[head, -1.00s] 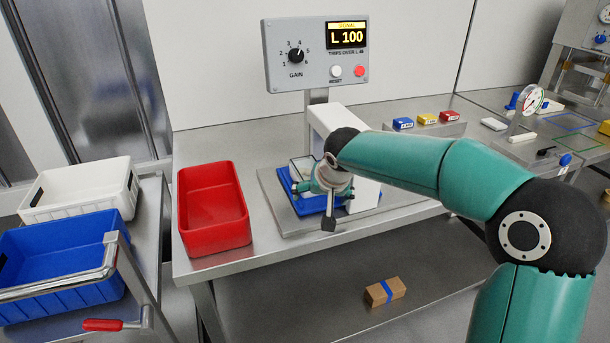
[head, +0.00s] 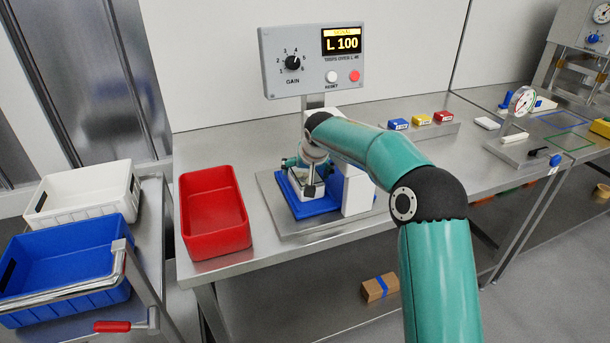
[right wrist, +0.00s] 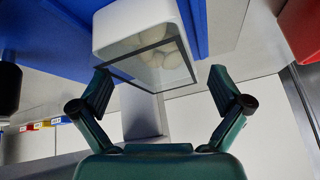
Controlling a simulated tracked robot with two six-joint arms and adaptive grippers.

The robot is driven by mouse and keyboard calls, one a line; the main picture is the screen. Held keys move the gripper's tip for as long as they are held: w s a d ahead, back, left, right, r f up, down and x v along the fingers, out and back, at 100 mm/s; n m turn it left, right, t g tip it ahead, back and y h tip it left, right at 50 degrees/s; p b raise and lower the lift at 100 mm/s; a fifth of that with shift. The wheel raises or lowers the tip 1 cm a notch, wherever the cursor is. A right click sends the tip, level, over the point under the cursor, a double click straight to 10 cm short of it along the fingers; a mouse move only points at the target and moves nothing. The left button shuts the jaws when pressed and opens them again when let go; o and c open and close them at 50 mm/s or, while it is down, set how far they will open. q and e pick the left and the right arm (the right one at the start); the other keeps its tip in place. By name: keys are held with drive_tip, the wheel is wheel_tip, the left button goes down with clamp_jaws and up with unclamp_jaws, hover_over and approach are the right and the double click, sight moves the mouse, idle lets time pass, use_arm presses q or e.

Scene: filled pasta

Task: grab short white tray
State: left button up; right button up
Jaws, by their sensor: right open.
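The short white tray (right wrist: 122,20) has a clear, dark-edged window with pale round pasta behind it in the right wrist view. It rests on a blue holder (head: 325,207) under the signal display in the head view, where my wrist partly covers it. My right gripper (right wrist: 160,74) is open. In the right wrist view its two fingertips stand on either side of the tray's near end, with gaps showing. My left gripper is not in view.
A red bin (head: 214,240) stands left of the holder. A white crate (head: 85,215) and a blue crate (head: 70,305) sit on a cart at left. A white column (head: 358,193) stands close right of the holder. A brown box (head: 372,291) lies on the lower shelf.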

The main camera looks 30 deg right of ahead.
drive_tip(key=x, duration=0.2)
drive_tip(key=shift+w+d+f, duration=0.1)
drive_tip(key=shift+f, duration=0.3)
drive_tip(key=c, duration=1.3)
drive_tip(key=shift+r, duration=0.1)
